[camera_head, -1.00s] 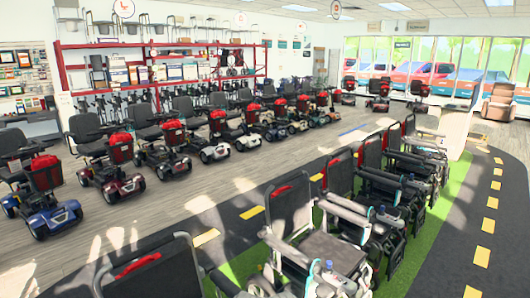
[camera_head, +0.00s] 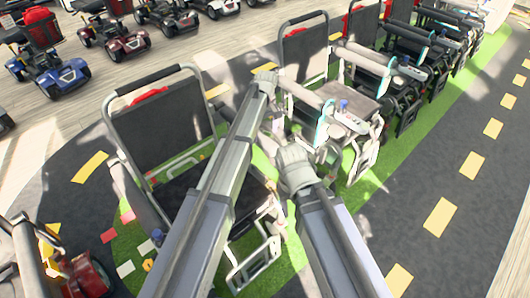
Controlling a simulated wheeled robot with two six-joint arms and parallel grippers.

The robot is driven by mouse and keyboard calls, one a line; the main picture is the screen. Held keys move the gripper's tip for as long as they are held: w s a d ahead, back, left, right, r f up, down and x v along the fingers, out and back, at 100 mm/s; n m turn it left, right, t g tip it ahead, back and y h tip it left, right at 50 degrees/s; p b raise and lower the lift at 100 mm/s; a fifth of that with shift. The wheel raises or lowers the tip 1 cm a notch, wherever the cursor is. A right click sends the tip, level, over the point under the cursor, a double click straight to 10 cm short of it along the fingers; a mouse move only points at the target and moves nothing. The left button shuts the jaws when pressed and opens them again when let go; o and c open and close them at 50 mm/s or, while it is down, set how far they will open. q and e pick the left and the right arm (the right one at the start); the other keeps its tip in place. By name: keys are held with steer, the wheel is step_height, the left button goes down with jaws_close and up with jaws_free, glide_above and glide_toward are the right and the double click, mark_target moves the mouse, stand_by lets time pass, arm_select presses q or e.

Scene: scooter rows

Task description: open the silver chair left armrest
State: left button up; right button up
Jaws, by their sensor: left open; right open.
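Two silver-framed wheelchairs stand near me. The nearer silver chair (camera_head: 158,122) has a dark backrest with a red patch, and my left arm crosses in front of its seat. The farther silver chair (camera_head: 304,52) has a dark backrest, a grey seat and light armrests, one of them its near armrest (camera_head: 302,94). I cannot tell which chair is the named one. My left gripper (camera_head: 265,78) is open beside the farther chair, close to its near armrest; contact is unclear. My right gripper (camera_head: 292,153) is open, lower, between the two chairs. No armrest is visibly held.
More wheelchairs (camera_head: 395,55) stand in a row toward the upper right. Scooters (camera_head: 50,70) line the upper left. A red-wheeled vehicle (camera_head: 85,275) is at the lower left. The dark track (camera_head: 420,185) with yellow dashes on the right is clear.

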mark_target(265, 138)
arm_select(q)
steer(key=w, duration=0.1)
steer(key=w+f, duration=0.1)
steer(key=w+n, duration=0.1)
steer(key=shift+w+a+f+b, duration=0.1)
steer(key=shift+w+f+b, duration=0.15)
steer(key=shift+b, duration=0.05)
arm_select(e)
steer(key=shift+f, duration=0.75)
arm_select(q)
step_height(265, 138, down, 8)
steer(key=b, duration=0.7)
steer(key=shift+r+b, duration=0.1)
steer(key=shift+b, duration=0.3)
arm_select(e)
step_height(265, 138, down, 8)
arm_select(q)
steer(key=shift+c, duration=0.4)
arm_select(e)
steer(key=shift+r, duration=0.15)
arm_select(q)
jaws_close()
